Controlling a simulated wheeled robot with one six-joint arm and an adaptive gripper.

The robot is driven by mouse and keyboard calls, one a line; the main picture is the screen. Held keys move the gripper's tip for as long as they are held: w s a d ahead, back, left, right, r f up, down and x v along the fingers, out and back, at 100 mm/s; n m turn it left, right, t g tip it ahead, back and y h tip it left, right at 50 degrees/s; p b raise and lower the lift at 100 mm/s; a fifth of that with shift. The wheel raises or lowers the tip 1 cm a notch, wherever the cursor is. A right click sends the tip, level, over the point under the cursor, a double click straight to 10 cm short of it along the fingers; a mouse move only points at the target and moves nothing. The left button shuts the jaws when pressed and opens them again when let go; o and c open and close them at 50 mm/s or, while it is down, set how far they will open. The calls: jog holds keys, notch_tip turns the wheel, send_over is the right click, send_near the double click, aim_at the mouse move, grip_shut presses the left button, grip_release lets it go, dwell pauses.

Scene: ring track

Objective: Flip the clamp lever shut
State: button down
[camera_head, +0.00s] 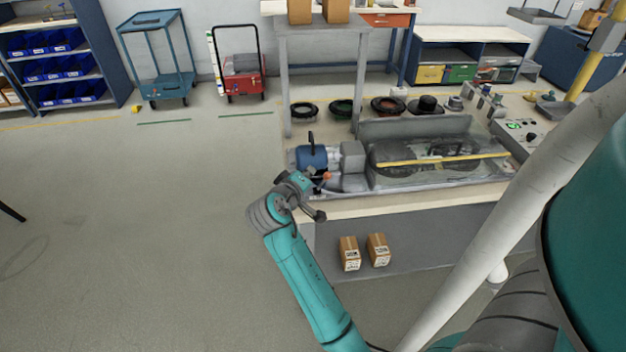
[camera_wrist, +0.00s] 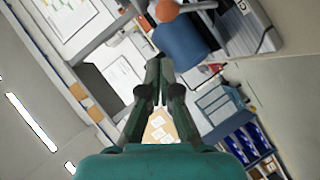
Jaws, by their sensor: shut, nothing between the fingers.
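The clamp lever shows as an orange knob (camera_head: 327,175) on a dark arm, beside the blue cylinder at the left of the bench-top machine. In the wrist view the orange knob (camera_wrist: 167,11) is at the top edge, and the rest of the lever is cut off or hard to make out. My gripper (camera_wrist: 160,58) is shut and empty, its fingertips together below the knob in that picture with a visible gap. In the head view my wrist is just left of and in front of the lever, and the fingers are too small to read clearly.
The blue cylinder (camera_head: 312,157) and a grey block (camera_head: 353,158) stand close to the lever. A clear-covered machine bed (camera_head: 430,180) with a yellow bar lies to the right. Two cardboard boxes (camera_head: 363,251) sit below the bench's front edge. The floor at left is free.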

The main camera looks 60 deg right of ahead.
jog(key=v, duration=0.8)
jog(key=shift+s+a+r, duration=0.2)
jog(key=shift+a+r, duration=0.05)
jog(key=s+a+f+n+t+y, duration=0.4)
jog(key=a+f+n+t+y, duration=0.3)
jog(key=a+f, duration=0.6)
jog(key=s+a+f+t+y, duration=0.3)
jog(key=s+a+f, duration=0.1)
jog(key=s+a, duration=0.5)
jog(key=s+a+r+m+t+y, duration=0.1)
jog(key=s+a+r+y, duration=0.1)
jog(key=s, duration=0.5)
jog(key=s+a+r+m+t+y, duration=0.1)
jog(key=s+a+r, duration=0.3)
jog(key=s, duration=0.4)
jog(key=shift+s+a+r+m+t+y, duration=0.2)
jog(key=shift+r+m+t+y, duration=0.15)
jog(key=shift+r+y, duration=0.4)
jog(key=shift+r, duration=0.15)
